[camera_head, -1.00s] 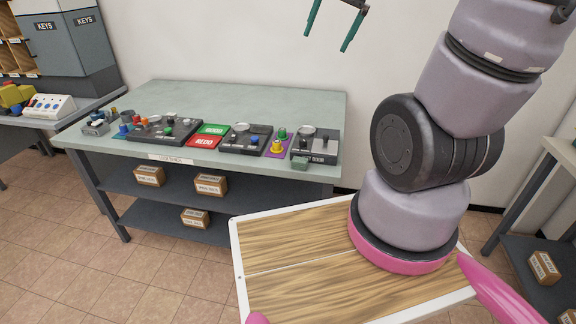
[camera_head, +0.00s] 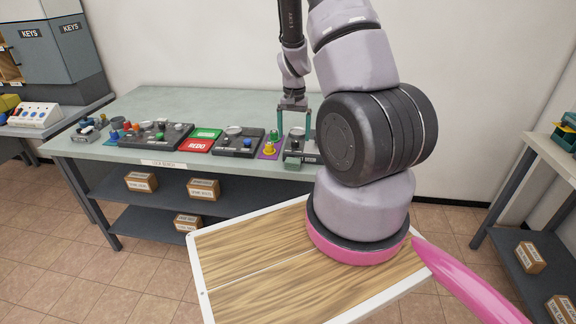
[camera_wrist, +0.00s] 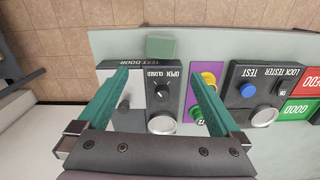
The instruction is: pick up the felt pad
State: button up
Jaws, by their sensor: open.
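The felt pad looks like a small grey-green square block (camera_head: 292,162) at the front edge of the bench, just in front of the test door panel (camera_head: 302,146). In the wrist view the felt pad (camera_wrist: 161,47) lies beyond my fingertips, between their lines and near the bench edge. My gripper (camera_head: 294,126) is open and empty, with teal fingers pointing down above the test door panel. In the wrist view the fingers of my gripper (camera_wrist: 158,74) straddle the panel's dial, and nothing is between them.
The bench (camera_head: 170,100) holds a purple plate with yellow and green knobs (camera_head: 270,147), a lock tester panel (camera_head: 238,143), green and red plates (camera_head: 200,145) and other panels to the left. The rear of the bench top is clear. A shelf stands right (camera_head: 540,150).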

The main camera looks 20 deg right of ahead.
send_over(293, 160)
jog(key=f, duration=0.4)
jog(key=shift+w+d+f, duration=0.2)
jog(key=shift+w+f, duration=0.1)
jog(key=shift+f, duration=0.05)
jog(key=shift+s+a+f, duration=0.15)
jog(key=shift+s+f, duration=0.05)
jog(key=shift+f, duration=1.15)
jog(key=shift+s+a+f, duration=0.1)
jog(key=shift+s+f, duration=0.05)
jog(key=shift+f, duration=1.15)
jog(key=c, duration=1.4)
jog(key=shift+r, duration=5.05)
